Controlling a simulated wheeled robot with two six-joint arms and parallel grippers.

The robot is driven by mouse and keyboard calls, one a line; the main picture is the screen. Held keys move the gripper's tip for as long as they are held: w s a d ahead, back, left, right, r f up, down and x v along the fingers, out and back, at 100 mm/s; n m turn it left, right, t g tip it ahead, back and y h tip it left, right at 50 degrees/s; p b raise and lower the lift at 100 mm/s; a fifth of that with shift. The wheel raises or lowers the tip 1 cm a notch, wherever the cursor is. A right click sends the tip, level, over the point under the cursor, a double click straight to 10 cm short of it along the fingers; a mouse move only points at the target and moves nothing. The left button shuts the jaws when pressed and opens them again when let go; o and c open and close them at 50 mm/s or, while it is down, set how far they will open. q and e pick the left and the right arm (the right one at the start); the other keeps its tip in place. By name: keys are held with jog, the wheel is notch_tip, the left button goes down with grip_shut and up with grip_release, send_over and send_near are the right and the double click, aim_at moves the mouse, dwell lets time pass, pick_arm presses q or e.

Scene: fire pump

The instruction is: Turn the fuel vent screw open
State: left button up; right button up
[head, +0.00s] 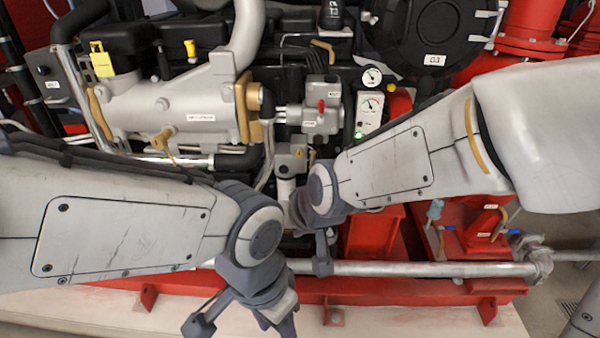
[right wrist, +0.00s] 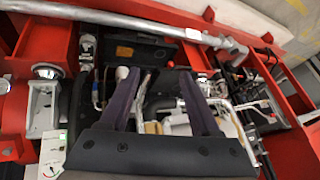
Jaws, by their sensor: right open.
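I cannot clearly make out which small fitting is the fuel vent screw. A grey block with a small brass-coloured fitting (head: 299,153) sits just above my right wrist in the head view, and a white cylindrical part below it is partly hidden by that wrist. My right gripper reaches in toward this spot; its fingers are mostly hidden in the head view. In the right wrist view my right gripper (right wrist: 158,76) is open, its two purple fingers apart with engine parts showing between them. My left gripper (head: 284,324) hangs at the bottom edge, partly cut off.
A grey housing with a red lever (head: 321,106) and a gauge panel (head: 370,112) stand above my right wrist. A brass handle (head: 163,140) sits on the large grey manifold (head: 190,95). A grey pipe (head: 410,269) and red frame (head: 400,288) cross in front.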

jog(key=w+a+f+m+t+b, duration=0.2)
jog(key=w+f+m+t+b, duration=0.15)
jog(key=w, duration=0.55)
jog(key=w+a+f+m+t+b, duration=0.25)
jog(key=w+t+b, duration=0.2)
jog(key=w, duration=0.35)
jog(key=m+t+h+b, duration=0.4)
jog(key=m+t+b, duration=0.1)
jog(key=m+b, duration=0.1)
send_near(299, 155)
pick_arm(q)
notch_tip(299, 155, down, 17)
jog(key=shift+r, duration=0.15)
pick_arm(e)
jog(key=w, duration=0.8)
jog(key=shift+w+a, duration=0.1)
jog(key=shift+w, duration=0.1)
grip_shut()
